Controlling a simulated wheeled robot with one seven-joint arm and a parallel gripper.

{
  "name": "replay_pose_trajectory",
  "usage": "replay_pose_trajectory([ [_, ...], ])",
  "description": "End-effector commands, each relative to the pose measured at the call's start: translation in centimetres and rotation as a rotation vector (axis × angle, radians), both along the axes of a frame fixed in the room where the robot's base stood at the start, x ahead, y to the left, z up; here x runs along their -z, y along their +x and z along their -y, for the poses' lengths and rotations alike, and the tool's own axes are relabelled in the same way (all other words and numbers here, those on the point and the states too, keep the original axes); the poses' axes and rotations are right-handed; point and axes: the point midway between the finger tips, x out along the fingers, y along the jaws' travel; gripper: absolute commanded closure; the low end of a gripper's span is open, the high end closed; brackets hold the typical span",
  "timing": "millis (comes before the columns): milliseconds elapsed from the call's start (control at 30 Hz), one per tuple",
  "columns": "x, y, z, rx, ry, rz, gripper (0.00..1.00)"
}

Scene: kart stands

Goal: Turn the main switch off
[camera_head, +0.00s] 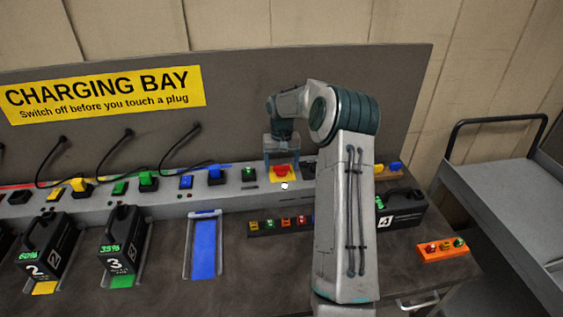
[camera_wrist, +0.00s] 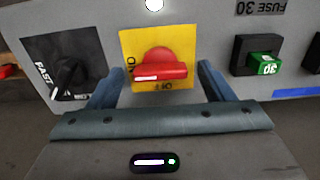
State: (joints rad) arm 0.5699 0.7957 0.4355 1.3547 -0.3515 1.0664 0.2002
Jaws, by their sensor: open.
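The main switch is a red rotary handle (camera_wrist: 160,70) on a yellow plate (camera_wrist: 185,38); it also shows in the head view (camera_head: 285,171). In the wrist view its handle lies crosswise, with a white mark on its left half towards the ON label. The OFF label shows upside down below the handle, partly covered. My gripper (camera_wrist: 159,72) is open, with one blue finger on each side of the handle and a gap on both sides. In the head view my gripper (camera_head: 281,157) is right over the switch; whether it touches the panel is unclear.
In the wrist view a black FAST selector (camera_wrist: 68,70) is left of the switch and a green 30 fuse (camera_wrist: 264,64) is right. Battery packs (camera_head: 48,245) stand in front at left. A fuse rack (camera_head: 268,224) lies below the switch. An orange block (camera_head: 440,249) sits at right.

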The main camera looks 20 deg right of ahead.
Motion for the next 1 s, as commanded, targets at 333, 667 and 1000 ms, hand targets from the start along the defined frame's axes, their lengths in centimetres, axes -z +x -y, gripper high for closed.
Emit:
replay_pose_trajectory([
  [333,0.12,-0.01,-0.01,0.0,0.0,0.0,0.48],
  [667,0.1,-0.02,-0.01,-0.01,0.0,-0.001,0.7],
  [1000,0.1,0.01,-0.04,-0.161,0.0,-0.001,0.7],
])
